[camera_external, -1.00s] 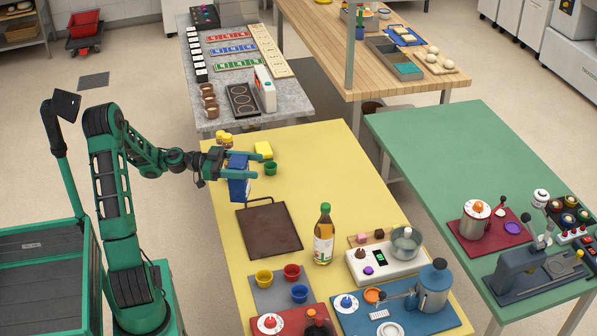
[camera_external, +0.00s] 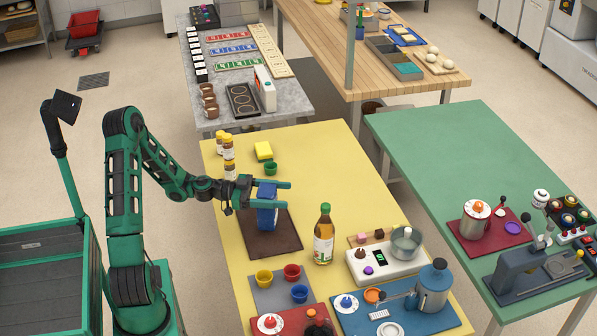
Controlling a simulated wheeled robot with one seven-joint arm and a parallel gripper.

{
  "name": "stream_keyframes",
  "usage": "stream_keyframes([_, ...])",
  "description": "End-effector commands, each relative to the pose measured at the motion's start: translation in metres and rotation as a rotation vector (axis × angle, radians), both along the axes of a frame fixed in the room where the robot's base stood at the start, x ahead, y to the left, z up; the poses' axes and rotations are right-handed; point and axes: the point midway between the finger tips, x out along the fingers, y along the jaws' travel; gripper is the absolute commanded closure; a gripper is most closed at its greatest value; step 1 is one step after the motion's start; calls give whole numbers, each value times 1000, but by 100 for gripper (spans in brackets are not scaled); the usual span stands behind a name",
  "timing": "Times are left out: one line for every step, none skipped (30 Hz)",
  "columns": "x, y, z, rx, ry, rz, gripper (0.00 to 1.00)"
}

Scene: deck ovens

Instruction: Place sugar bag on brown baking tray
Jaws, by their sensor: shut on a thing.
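My gripper (camera_external: 280,194) is shut on the sugar bag (camera_external: 267,216), a small blue packet held upright between its two green fingers. The bag overlaps the upper part of the brown baking tray (camera_external: 270,243) in the picture. I cannot tell whether its bottom touches the tray or hangs just above it. The tray is dark brown and flat and lies on the yellow table. The bag and fingers hide its far edge and handle.
A tall bottle (camera_external: 324,235) stands right of the tray. A grey mat (camera_external: 275,302) with small bowls lies in front of it. Several jars (camera_external: 228,150), a yellow sponge (camera_external: 264,150) and a green cup (camera_external: 270,168) stand behind. The yellow table's right rear part is clear.

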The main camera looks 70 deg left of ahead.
Motion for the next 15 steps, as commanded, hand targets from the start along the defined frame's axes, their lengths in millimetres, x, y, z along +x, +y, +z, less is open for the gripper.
stream_keyframes([0, 0, -5, -4, -4, -1, 98])
stream_keyframes([0, -1, -8, -5, -4, -1, 98])
stream_keyframes([0, 0, -13, -5, -4, -1, 98])
stream_keyframes([0, 0, -15, -4, -4, -1, 98])
stream_keyframes([0, 0, -18, -3, -4, -1, 98])
stream_keyframes([0, 0, -21, -4, -4, -1, 98])
stream_keyframes([0, 0, -22, -3, -3, -2, 98])
stream_keyframes([0, 0, -24, -2, -3, -2, 98])
stream_keyframes([0, 0, -25, -2, -4, -2, 98])
stream_keyframes([0, 0, -25, -1, -4, -2, 98])
stream_keyframes([0, 0, -25, -1, -4, -2, 98])
stream_keyframes([0, 0, -25, 1, -4, -2, 98])
stream_keyframes([0, 0, -25, 1, -4, -2, 98])
stream_keyframes([0, 0, -25, 1, -4, -2, 98])
stream_keyframes([0, 0, -25, 0, -4, -2, 98])
